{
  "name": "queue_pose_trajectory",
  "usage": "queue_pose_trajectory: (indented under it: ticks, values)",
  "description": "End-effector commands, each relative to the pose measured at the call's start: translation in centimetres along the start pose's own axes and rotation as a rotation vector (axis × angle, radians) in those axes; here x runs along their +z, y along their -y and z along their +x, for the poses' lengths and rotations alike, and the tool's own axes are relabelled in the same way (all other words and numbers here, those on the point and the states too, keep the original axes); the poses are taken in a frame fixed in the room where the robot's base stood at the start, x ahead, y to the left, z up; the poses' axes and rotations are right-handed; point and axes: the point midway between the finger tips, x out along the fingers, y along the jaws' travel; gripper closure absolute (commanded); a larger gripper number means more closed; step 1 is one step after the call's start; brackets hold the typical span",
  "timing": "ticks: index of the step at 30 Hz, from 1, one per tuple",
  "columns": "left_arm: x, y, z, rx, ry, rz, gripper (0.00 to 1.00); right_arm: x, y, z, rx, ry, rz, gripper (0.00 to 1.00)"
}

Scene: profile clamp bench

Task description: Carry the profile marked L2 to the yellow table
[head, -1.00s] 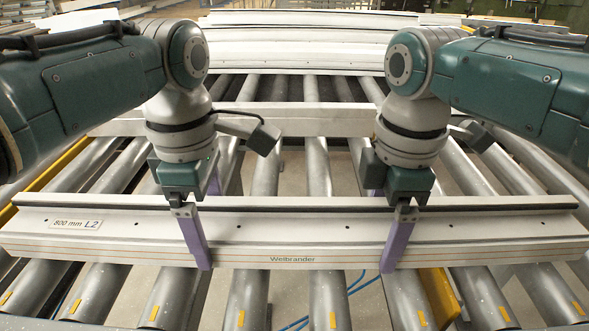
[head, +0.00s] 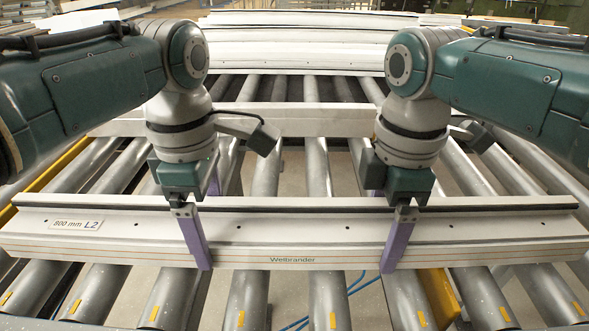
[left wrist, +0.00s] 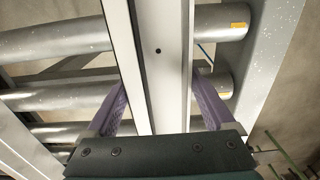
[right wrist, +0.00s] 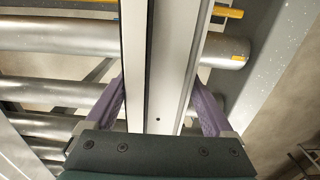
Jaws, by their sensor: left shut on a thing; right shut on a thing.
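The long white profile marked L2 (head: 330,228) lies crosswise in the head view, with its label "800 mm L2" near its left end and "Weibrander" on its front face. My left gripper (head: 195,240) is shut on it left of the middle, and my right gripper (head: 398,240) is shut on it right of the middle. The purple fingers straddle the profile in the left wrist view (left wrist: 160,70) and in the right wrist view (right wrist: 165,70). The profile is level over the rollers; whether it touches them I cannot tell. The yellow table is not clearly seen.
Metal rollers (head: 247,300) with yellow marks run beneath the profile. Another white profile (head: 310,122) lies across the rollers behind it. More white profiles (head: 300,45) are stacked further back. Yellow rails (head: 438,295) run along the roller frame.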

Motion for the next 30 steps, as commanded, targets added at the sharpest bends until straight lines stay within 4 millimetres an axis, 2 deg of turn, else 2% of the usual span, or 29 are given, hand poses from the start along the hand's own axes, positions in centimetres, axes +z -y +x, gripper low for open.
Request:
queue_pose_trajectory:
  ticks: [8,21,30]
  values:
    - [0.0,-0.1,-0.8,0.002,0.001,0.001,1.00,0.0,-0.1,-0.8,0.002,0.000,0.002,1.00]
    - [0.0,-0.1,-5.0,0.001,0.001,0.001,1.00,0.1,-0.1,-5.0,0.002,0.001,0.003,1.00]
    - [0.0,-0.1,-5.1,0.001,0.000,0.001,1.00,0.1,-0.1,-5.1,0.002,0.001,0.003,1.00]
